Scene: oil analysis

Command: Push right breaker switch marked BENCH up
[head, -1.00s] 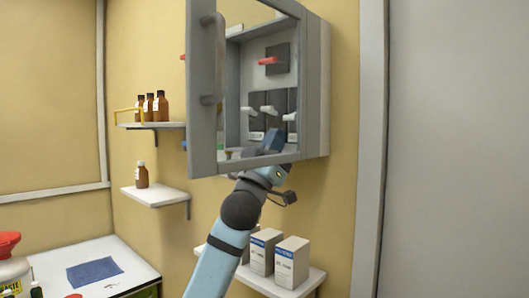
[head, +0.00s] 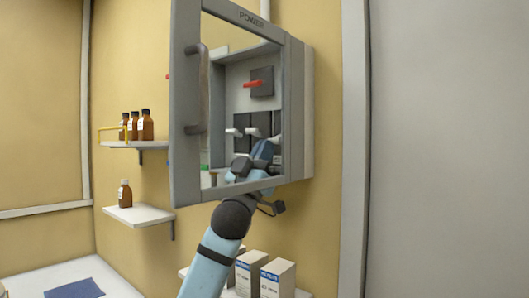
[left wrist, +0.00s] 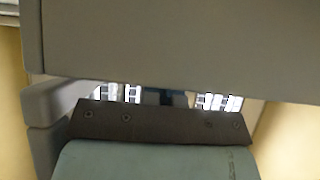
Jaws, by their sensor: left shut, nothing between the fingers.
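The grey breaker box (head: 305,110) hangs on the wall with its framed door (head: 187,140) open. Inside are several dark breakers with white levers, in a row. The right breaker (head: 277,121) shows above my left gripper (head: 264,147), with a bit of its white lever (head: 276,140) visible. My left gripper is shut and empty, at that breaker's lower part. Whether it touches the lever I cannot tell. The BENCH marking is not readable. In the left wrist view, white labels (left wrist: 220,101) show past my gripper's dark edge. My right gripper is not in view.
A red lever (head: 255,84) sits on a dark plate above the row. The door frame and the box's lower edge (head: 235,189) surround my left arm closely. Below are white boxes (head: 277,278) on a shelf; brown bottles (head: 147,126) stand on shelves at left.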

